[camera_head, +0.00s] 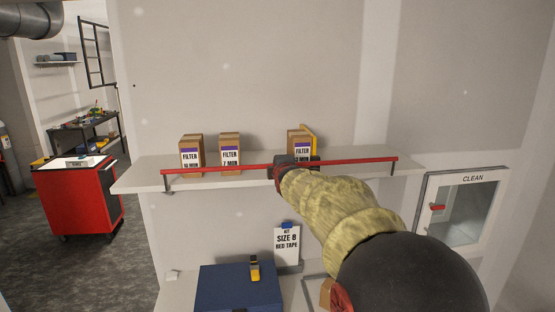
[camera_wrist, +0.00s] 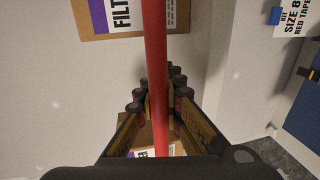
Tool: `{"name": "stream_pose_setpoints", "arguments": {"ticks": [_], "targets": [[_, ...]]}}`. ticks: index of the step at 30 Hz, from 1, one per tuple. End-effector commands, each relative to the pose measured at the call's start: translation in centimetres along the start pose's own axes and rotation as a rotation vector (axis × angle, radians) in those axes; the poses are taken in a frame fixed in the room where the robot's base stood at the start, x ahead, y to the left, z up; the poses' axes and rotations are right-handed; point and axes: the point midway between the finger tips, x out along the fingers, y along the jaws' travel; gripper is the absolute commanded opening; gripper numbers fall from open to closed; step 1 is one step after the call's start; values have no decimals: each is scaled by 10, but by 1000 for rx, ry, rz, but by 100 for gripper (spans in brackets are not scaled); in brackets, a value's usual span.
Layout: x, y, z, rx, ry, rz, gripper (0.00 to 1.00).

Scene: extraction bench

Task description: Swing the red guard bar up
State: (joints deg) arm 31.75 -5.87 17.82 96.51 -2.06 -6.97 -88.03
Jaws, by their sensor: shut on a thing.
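The red guard bar (camera_head: 225,168) runs nearly level along the front of the wall shelf (camera_head: 135,180), across the lower part of the filter boxes. My gripper (camera_head: 287,170) is at about the middle of the bar, shut on it. In the wrist view the bar (camera_wrist: 154,50) passes between the fingers of my gripper (camera_wrist: 160,100). My arm hides part of the shelf front right of the gripper. The gripper covers the lower part of the rightmost filter box (camera_head: 297,140).
Two more filter boxes (camera_head: 191,145) (camera_head: 230,143) stand left on the shelf. A yellow panel (camera_head: 309,137) is beside the right box. Below are a blue case (camera_head: 225,290) and a hanging kit card (camera_head: 287,248). A "CLEAN" cabinet (camera_head: 462,180) is at right, a red cart (camera_head: 85,205) at left.

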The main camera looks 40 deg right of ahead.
Motion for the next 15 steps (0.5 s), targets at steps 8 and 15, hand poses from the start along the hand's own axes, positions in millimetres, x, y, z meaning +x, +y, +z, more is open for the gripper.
{"name": "stream_pose_setpoints", "arguments": {"ticks": [8, 15], "targets": [[0, 2, 0, 1, 0, -8, 0], [0, 2, 0, 1, 0, -8, 16]]}}
